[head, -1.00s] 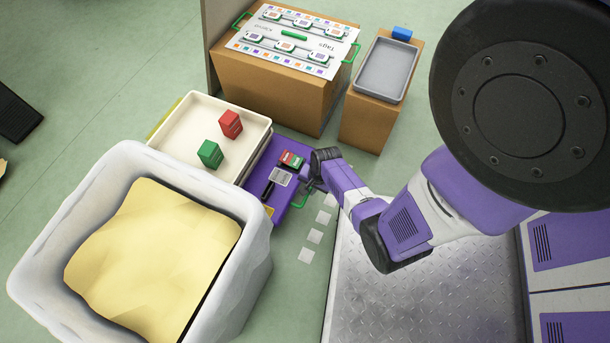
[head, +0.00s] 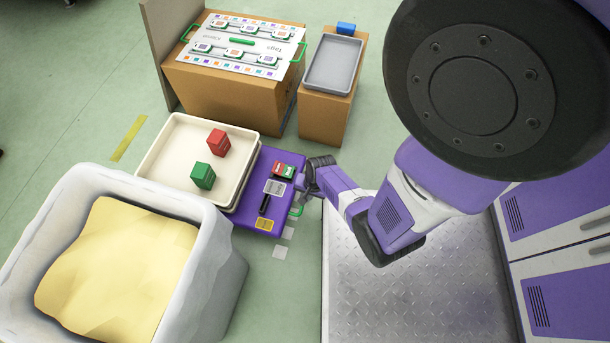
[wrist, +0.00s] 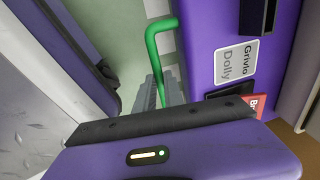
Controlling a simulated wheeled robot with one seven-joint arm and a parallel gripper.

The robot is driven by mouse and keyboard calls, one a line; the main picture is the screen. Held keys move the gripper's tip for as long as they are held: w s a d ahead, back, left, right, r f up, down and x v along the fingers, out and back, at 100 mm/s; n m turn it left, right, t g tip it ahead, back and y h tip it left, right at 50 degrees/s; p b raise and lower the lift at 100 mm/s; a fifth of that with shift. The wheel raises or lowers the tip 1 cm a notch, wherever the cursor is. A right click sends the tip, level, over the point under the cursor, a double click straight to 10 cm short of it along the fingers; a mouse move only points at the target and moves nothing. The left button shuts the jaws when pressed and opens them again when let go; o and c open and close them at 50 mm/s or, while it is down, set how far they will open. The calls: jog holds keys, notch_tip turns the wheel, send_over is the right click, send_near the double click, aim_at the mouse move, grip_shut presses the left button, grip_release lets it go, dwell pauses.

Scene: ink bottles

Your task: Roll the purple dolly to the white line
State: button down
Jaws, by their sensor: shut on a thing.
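The purple dolly (head: 262,215) stands on the floor, carrying a cream tray (head: 160,160) with a red box (head: 217,142) and a green box (head: 203,176). Its green handle (head: 297,209) sticks out on the right side. My gripper (head: 304,190) is shut on this handle; the wrist view shows the green bar (wrist: 160,45) running down between the grey fingers (wrist: 160,92). The white line is a row of white squares (head: 279,252) on the floor. The dolly's right edge is at or over this row, hiding part of it.
A white bin with yellow contents (head: 215,225) stands close in front of the dolly. Cardboard boxes (head: 325,115) with a grey tray (head: 335,65) and a tag board (head: 240,45) stand behind. A yellow strip (head: 130,137) lies on open floor to the left.

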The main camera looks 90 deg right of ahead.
jog(key=c, duration=1.5)
grip_release()
jog(key=shift+o, duration=0.2)
jog(key=shift+r, duration=0.1)
notch_tip(320, 180, up, 8)
jog(key=s+p, duration=0.1)
jog(key=p, duration=0.3)
jog(key=shift+s+a+f, duration=0.2)
jog(key=shift+f, duration=0.05)
